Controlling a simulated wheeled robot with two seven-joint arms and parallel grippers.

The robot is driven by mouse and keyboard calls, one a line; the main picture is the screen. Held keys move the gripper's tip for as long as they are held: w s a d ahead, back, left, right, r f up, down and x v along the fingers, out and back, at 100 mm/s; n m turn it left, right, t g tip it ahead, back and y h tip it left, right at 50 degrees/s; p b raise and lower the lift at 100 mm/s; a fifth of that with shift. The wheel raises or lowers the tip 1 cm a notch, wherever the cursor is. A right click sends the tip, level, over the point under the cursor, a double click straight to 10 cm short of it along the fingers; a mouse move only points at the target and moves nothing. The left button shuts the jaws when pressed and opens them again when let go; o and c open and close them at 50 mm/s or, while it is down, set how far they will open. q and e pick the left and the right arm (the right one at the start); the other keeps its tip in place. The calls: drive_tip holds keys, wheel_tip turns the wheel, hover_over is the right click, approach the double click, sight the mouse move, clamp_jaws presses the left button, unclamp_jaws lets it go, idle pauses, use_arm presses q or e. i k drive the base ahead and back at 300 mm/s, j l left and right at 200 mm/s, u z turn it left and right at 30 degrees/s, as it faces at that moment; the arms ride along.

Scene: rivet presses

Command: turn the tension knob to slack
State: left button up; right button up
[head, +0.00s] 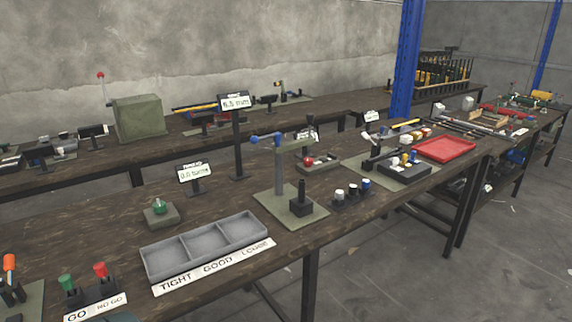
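A small knob with a green top (159,207) sits on a square olive base on the near bench. A small display (195,173) on a stand behind it appears to read 0.0 turns. No legible label names the tension knob, so I cannot tell for certain that the green one is it. A taller post carries a second display (236,103) that appears to read 5.5 mm. Neither of my grippers is in view.
A grey three-part tray (207,266) marked TIGHT, GOOD and LOOSE lies in front of the knob. GO and NO GO gauges (83,282) stand at lower left. A rivet press (280,180) and red tray (445,149) stand to the right. Bare wood surrounds the knob.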

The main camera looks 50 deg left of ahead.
sight(307, 162)
drive_tip(key=u, duration=1.25)
drive_tip(key=i+l+u, duration=0.3)
drive_tip(key=i+l, duration=1.2)
